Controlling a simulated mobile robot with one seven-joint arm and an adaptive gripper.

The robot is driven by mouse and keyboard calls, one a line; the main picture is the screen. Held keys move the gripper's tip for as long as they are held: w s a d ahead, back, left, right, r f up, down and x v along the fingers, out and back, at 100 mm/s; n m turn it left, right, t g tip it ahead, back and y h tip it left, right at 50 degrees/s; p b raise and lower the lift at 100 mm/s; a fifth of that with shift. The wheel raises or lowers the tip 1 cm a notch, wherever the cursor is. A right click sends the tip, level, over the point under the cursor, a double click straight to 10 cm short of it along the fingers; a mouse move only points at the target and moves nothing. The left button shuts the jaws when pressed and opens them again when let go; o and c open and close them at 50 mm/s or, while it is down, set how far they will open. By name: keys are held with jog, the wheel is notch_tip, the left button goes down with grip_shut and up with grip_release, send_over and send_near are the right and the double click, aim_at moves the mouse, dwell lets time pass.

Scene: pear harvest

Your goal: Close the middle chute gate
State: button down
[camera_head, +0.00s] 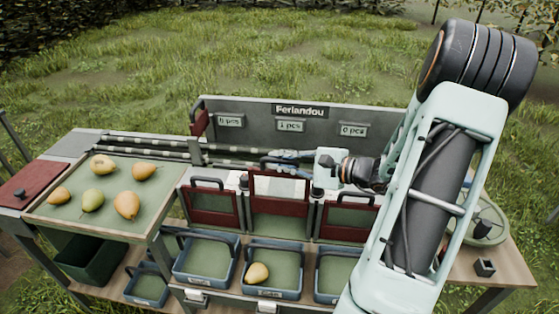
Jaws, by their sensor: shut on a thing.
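The middle chute gate (280,188) is a dark red panel with a pale label. It stands a little higher than the left gate (212,217) and the right gate (347,216). My gripper (272,162) reaches in from the right and is shut on the handle at the top of the middle gate. The fingers hide much of that handle. Below this gate, a blue-grey crate (272,294) holds one pear (257,273).
A sorting tray (150,228) with several pears is at the left. Crates stand on either side of the middle one. A back panel (250,108) with count displays rises behind the gates. A dark green bin (85,262) sits below left.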

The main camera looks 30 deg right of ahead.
aim_at(282, 189)
notch_tip(282, 189, down, 10)
jog(key=b, duration=1)
jog(key=shift+f, duration=0.15)
jog(key=shift+s, duration=0.1)
jog(key=c, duration=2.2)
grip_release()
jog(key=shift+f, duration=0.1)
jog(key=shift+c, duration=0.2)
jog(key=shift+d, duration=0.1)
jog(key=shift+s+d+r, duration=0.2)
jog(key=shift+s+d, duration=0.05)
jog(key=shift+s, duration=0.1)
jog(key=v, duration=1.1)
